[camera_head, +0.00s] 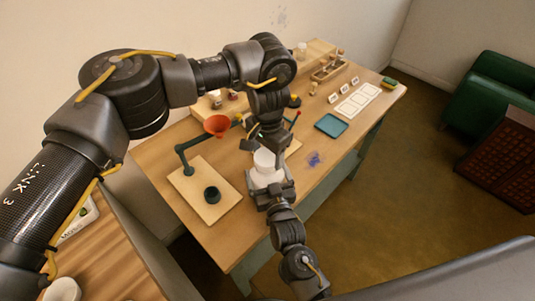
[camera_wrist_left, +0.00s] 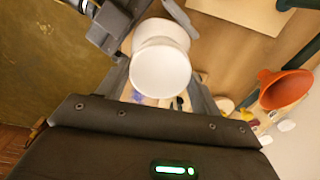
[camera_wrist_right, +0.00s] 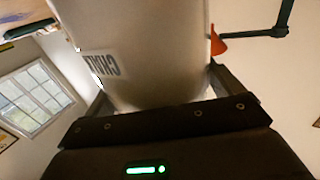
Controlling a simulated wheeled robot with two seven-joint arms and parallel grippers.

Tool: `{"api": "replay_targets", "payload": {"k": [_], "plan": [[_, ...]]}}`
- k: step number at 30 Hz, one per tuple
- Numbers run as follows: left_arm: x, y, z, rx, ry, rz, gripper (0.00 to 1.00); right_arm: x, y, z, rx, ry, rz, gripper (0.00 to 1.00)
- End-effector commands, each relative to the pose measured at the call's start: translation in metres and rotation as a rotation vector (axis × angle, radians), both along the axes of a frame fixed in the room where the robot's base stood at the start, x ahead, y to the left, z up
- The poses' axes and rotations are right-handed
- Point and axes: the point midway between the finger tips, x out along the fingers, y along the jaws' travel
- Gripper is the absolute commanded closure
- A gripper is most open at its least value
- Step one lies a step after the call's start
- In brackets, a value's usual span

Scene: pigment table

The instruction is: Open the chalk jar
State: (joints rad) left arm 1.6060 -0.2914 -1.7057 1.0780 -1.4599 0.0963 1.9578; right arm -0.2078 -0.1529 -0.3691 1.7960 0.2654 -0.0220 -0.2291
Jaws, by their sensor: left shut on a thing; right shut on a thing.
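The white chalk jar (camera_head: 264,179) is near the front edge of the table, with my right gripper (camera_head: 270,190) shut around its body. In the right wrist view the jar's pale wall (camera_wrist_right: 150,50) and its "CHALK" label (camera_wrist_right: 101,65) show between the fingers. My left gripper (camera_head: 266,148) points down from above, shut on the round white lid (camera_head: 265,158). The lid (camera_wrist_left: 160,72) shows between the left fingers in the left wrist view, with the jar body (camera_wrist_left: 165,28) beyond it. I cannot tell whether lid and jar are apart.
A blue tray (camera_head: 331,125) and white cards (camera_head: 357,101) lie farther right. A blue powder stain (camera_head: 314,158) marks otherwise bare tabletop.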

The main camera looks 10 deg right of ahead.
Motion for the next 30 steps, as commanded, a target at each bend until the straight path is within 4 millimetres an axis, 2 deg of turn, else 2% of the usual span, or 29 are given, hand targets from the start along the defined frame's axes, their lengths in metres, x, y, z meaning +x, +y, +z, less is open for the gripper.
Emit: {"api": "replay_targets", "payload": {"k": [10,19,28,29,30], "plan": [[0.0,0.0,0.002,0.0,0.0,-0.001,0.62,-0.001,0.0,-0.003,0.0,0.008,0.001,0.72],[0.0,0.0,0.035,0.0,-0.001,-0.001,0.62,-0.001,0.0,-0.004,-0.001,0.008,0.001,0.72],[0.0,0.0,0.04,0.0,0.001,-0.001,0.62,-0.001,0.0,-0.004,-0.001,0.008,0.0,0.72],[0.0,0.0,0.04,0.0,0.001,-0.001,0.62,-0.001,0.0,-0.004,-0.001,0.008,0.0,0.07],[0.0,0.0,0.04,0.0,0.001,0.0,0.62,-0.001,0.0,-0.003,-0.001,0.008,0.001,0.01]]}}
